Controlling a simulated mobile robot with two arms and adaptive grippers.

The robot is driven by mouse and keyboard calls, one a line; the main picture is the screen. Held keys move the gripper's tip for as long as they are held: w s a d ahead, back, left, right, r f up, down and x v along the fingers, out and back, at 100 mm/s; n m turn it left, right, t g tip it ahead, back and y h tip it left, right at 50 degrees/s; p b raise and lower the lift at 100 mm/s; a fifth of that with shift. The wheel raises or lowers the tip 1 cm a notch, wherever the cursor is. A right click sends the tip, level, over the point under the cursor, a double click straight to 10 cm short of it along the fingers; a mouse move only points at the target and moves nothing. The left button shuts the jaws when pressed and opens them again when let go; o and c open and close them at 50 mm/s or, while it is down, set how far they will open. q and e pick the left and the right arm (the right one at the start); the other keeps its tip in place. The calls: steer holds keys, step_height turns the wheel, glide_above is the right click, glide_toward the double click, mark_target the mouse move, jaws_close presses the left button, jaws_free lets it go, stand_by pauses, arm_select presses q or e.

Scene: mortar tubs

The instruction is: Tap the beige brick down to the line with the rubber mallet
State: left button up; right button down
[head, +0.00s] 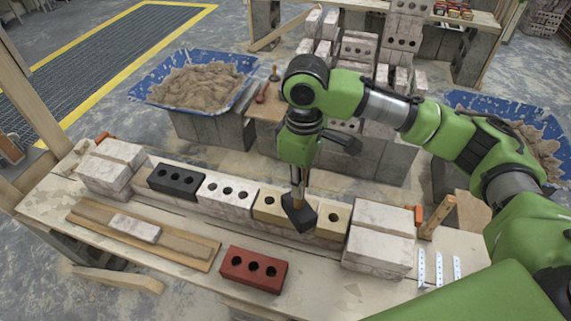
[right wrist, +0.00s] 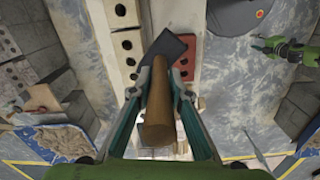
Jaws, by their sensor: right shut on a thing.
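The beige brick (head: 268,203) sits in the row between a white brick and the pale end block. It also shows in the wrist view (right wrist: 121,62). My right gripper (head: 298,180) is shut on the wooden handle of the rubber mallet (head: 299,214). The mallet's black head hangs down over the middle of the beige brick and hides part of its top. In the head view I cannot tell whether it touches. The mallet head (right wrist: 168,46) is beyond the fingertips in the wrist view. A small green shape, likely my left gripper (right wrist: 268,46), is at the right there.
A black brick (head: 175,181) and a white brick (head: 227,195) continue the row leftward. Pale end blocks (head: 380,240) flank it, with orange pieces (head: 419,215) at the ends. A red brick (head: 253,269) lies in front. A mortar tub (head: 240,72) stands behind.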

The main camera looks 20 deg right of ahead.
steer(key=w+f+n+p, duration=0.3)
steer(key=w+n, duration=0.3)
steer(key=n, duration=0.6)
steer(key=w+f+n+p, duration=0.3)
steer(key=w+f+n, duration=0.3)
steer(key=n, duration=0.6)
steer(key=shift+w+d+n, duration=0.25)
steer(key=shift+w+n, duration=0.05)
steer(key=shift+n, duration=0.1)
